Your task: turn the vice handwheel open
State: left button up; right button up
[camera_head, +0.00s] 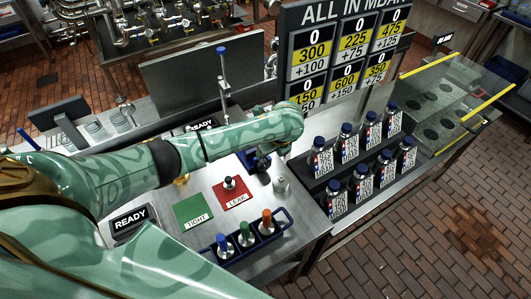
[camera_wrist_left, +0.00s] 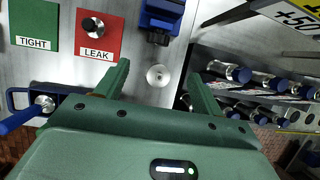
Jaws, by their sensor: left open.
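The blue vice (camera_head: 257,160) stands on the steel bench behind the red pad, partly covered by my left arm in the head view. In the wrist view the vice (camera_wrist_left: 160,14) is cut by the top edge, with a dark part (camera_wrist_left: 158,38) at its near end; I cannot tell whether this is the handwheel. My left gripper (camera_wrist_left: 158,70) is open and empty, its fingers apart over the bench. A round silver piece (camera_wrist_left: 158,75) shows between the fingertips, and the vice lies beyond them. My right gripper is not in view.
A green TIGHT pad (camera_head: 194,210) and red LEAK pad (camera_head: 230,195) lie on the bench, a dark-knobbed piece (camera_head: 229,183) on the red one. A blue rack (camera_head: 247,246) holds several coloured-top pieces. Several blue-capped bottles (camera_head: 334,194) stand in racks at right.

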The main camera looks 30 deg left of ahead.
pick_arm(q)
jog(key=b, duration=0.2)
send_near(265, 163)
jog(key=b+x, duration=0.4)
jog(key=x, duration=0.5)
jog(key=shift+f, duration=0.25)
jog(key=shift+w+a+f+b, duration=0.2)
jog(key=shift+a+f+b, duration=0.05)
jog(key=shift+f+b, duration=0.2)
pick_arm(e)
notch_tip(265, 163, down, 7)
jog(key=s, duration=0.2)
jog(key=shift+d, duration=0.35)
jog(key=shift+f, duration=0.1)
pick_arm(q)
jog(key=c, duration=0.9)
jog(key=shift+c, duration=0.5)
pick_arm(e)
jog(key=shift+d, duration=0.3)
